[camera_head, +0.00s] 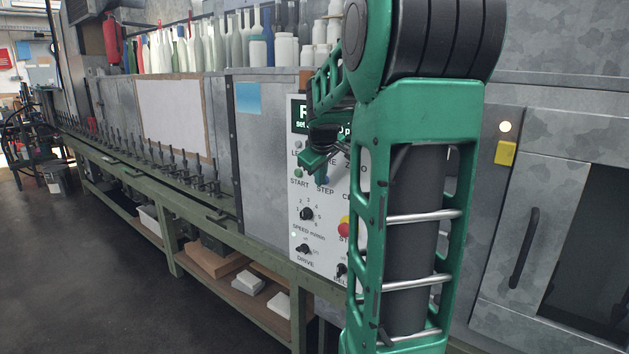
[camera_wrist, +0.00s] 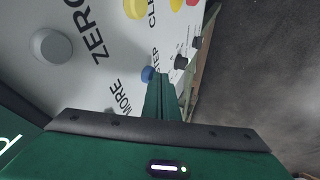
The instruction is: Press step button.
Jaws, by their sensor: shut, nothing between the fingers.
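The step button is a small blue round button (camera_head: 323,180) on the white control panel, just above the label STEP. In the wrist view the blue button (camera_wrist: 147,74) shows just left of my fingertips and is partly hidden by them. My gripper (camera_head: 304,173) is green, and its fingers are together with nothing between them. It is in front of the panel, near the START and STEP buttons. In the wrist view my gripper (camera_wrist: 161,78) points toward the panel beside the blue button. I cannot tell whether the tips touch it.
The control panel (camera_head: 299,216) also has a green START button, a speed knob (camera_head: 307,214) and a red button (camera_head: 344,228). My arm hides its right part. A long green bench (camera_head: 180,207) with spindles runs left. Bottles (camera_head: 205,50) stand above.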

